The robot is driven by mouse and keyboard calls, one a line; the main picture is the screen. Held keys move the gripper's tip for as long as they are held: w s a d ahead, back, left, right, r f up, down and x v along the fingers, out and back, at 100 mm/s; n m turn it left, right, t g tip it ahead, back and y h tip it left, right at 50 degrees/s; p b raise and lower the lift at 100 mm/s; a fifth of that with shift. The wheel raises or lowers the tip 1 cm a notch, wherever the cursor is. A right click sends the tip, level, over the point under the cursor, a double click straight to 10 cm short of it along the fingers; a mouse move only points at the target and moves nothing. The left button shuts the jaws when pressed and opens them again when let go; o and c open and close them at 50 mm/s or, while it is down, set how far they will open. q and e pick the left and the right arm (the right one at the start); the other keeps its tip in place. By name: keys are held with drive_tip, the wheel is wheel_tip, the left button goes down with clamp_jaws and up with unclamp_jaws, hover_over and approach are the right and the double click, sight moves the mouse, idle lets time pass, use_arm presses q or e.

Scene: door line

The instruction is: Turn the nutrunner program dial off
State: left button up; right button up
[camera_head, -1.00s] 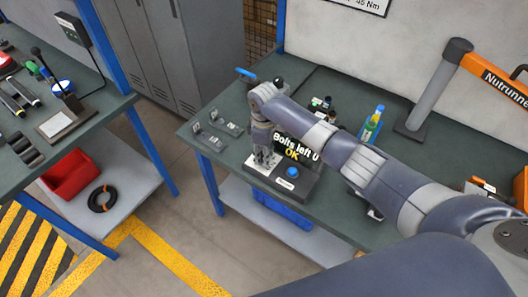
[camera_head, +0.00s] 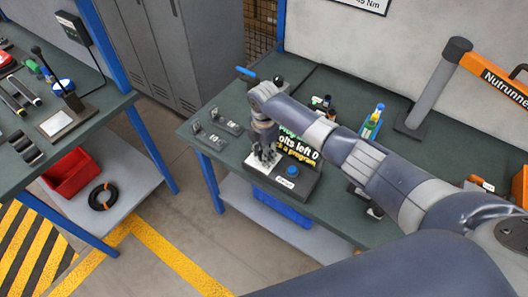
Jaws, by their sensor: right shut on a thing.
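The nutrunner control box (camera_head: 304,184) sits near the front edge of the right bench. It has a blue button (camera_head: 293,171), a pale plate (camera_head: 254,167) at its left and a dark display (camera_head: 296,146). The display is partly covered by my arm; I read "olts left 0" and "s a program". My right gripper (camera_head: 264,157) points down over the pale plate and is shut on the program dial, which its fingers hide. I cannot see which way the dial points. My left gripper is not in view.
Metal brackets (camera_head: 220,130) lie left of the box. A blue bin (camera_head: 282,208) is on the lower shelf. Another bench (camera_head: 100,104) stands at left.

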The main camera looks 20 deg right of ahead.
drive_tip(key=shift+n, duration=1.1)
drive_tip(key=o, duration=1.1)
drive_tip(key=shift+c, duration=0.2)
drive_tip(key=shift+r, duration=0.15)
wheel_tip(320, 180, up, 12)
